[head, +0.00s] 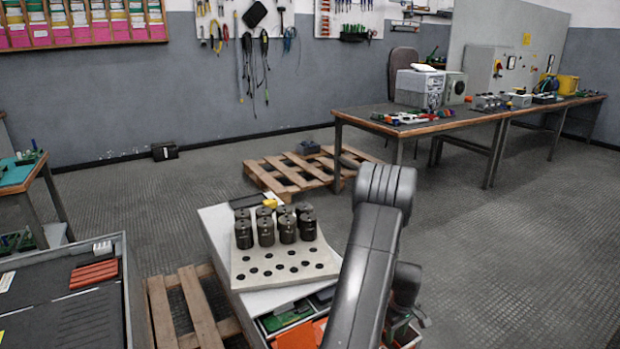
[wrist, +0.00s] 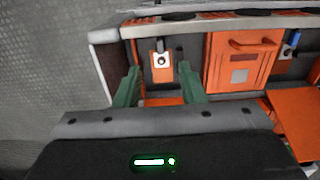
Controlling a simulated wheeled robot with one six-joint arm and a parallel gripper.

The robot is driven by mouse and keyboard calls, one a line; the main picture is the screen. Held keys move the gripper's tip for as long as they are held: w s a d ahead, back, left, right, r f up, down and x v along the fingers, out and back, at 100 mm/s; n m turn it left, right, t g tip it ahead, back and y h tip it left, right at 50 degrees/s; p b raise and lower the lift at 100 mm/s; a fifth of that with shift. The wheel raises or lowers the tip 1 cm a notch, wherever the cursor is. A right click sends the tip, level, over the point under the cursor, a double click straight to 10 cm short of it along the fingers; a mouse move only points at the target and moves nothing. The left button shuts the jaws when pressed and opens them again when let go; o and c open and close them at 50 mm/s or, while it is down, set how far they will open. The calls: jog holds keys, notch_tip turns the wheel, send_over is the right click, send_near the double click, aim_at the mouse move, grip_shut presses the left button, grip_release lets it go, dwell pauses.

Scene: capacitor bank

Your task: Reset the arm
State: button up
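My arm (head: 375,250) rises in the foreground of the head view, bent at a grey joint near the middle. It hides part of the bench right of the capacitor plate. In the wrist view my gripper (wrist: 158,78) shows two green fingers spread apart, with nothing clearly held between them. Beyond the fingertips is a small orange block with a pale round fitting (wrist: 161,61). An orange panel with a handle (wrist: 241,62) is to the right of the fingers. Whether a finger touches anything is not clear.
Several dark cylinders (head: 287,229) stand in the back holes of a pale perforated plate (head: 285,276); its front holes are empty. Open compartments with green boards (head: 288,314) lie below. Wooden pallets (head: 292,174), a grey tray (head: 62,310) and a long workbench (head: 440,126) surround open floor.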

notch_tip(320, 180, down, 11)
jog(key=b, duration=0.2)
jog(key=shift+r+b, duration=0.15)
jog(key=shift+b, duration=0.25)
notch_tip(320, 180, up, 2)
jog(key=shift+r+p, duration=0.15)
jog(key=shift+p, duration=0.85)
jog(key=shift+r+p, duration=0.25)
jog(key=shift+p, duration=0.15)
notch_tip(320, 180, up, 6)
jog(key=p, duration=0.3)
jog(key=shift+f, duration=0.15)
